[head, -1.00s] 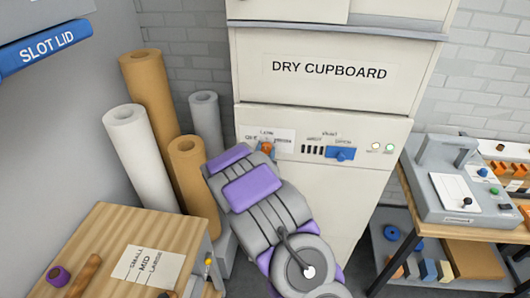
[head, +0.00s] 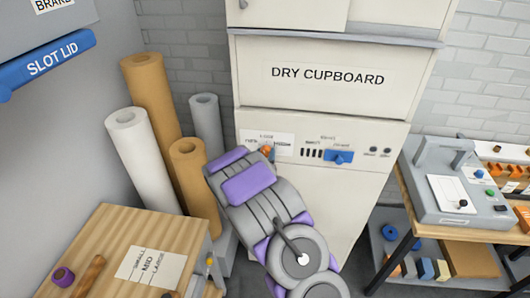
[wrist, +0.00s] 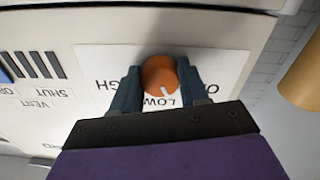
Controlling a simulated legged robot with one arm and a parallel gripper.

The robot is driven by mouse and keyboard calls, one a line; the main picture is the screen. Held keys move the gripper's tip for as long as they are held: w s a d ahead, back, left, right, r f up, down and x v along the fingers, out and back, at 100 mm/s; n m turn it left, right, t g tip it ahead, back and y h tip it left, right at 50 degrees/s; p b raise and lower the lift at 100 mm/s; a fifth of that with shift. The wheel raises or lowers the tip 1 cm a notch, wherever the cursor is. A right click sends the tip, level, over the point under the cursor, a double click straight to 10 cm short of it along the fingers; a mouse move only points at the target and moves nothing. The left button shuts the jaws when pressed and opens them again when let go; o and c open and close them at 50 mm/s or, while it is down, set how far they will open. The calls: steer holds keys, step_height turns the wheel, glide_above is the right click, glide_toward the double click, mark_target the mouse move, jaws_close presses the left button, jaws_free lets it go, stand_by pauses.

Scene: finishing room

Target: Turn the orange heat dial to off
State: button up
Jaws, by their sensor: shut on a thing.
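The orange heat dial (wrist: 160,77) sits on a white label plate on the cupboard's panel. My gripper (wrist: 161,72) is shut on it, one finger on each side. The wrist view shows the panel upside down. The dial's white mark points down and slightly right there, at or just past LOW towards the word starting with O. The right finger partly hides that word; HIGH is at the left. In the head view the dial (head: 266,151) shows small beyond my purple and grey arm, its mark unreadable.
The dry cupboard (head: 325,92) has a blue vent slider (head: 338,157) right of the dial and two dark lamps (head: 380,150) farther right. Rolls (head: 152,100) stand left of the arm. A wooden bench (head: 110,232) is at front left, a grey machine (head: 455,185) on a right-hand table.

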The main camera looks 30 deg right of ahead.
steer(key=n+p, duration=0.1)
steer(key=n, duration=0.5)
steer(key=shift+s+f+p, duration=0.1)
steer(key=shift+f+p, duration=0.05)
steer(key=shift+p, duration=0.25)
steer(key=shift+n, duration=0.4)
steer(key=o, duration=1)
steer(key=shift+a, duration=0.1)
steer(key=shift+o, duration=0.2)
steer(key=p+v, duration=0.4)
steer(key=v, duration=1.3)
steer(key=shift+p, duration=0.35)
steer(key=shift+s+a, duration=0.1)
steer(key=shift+s, duration=0.05)
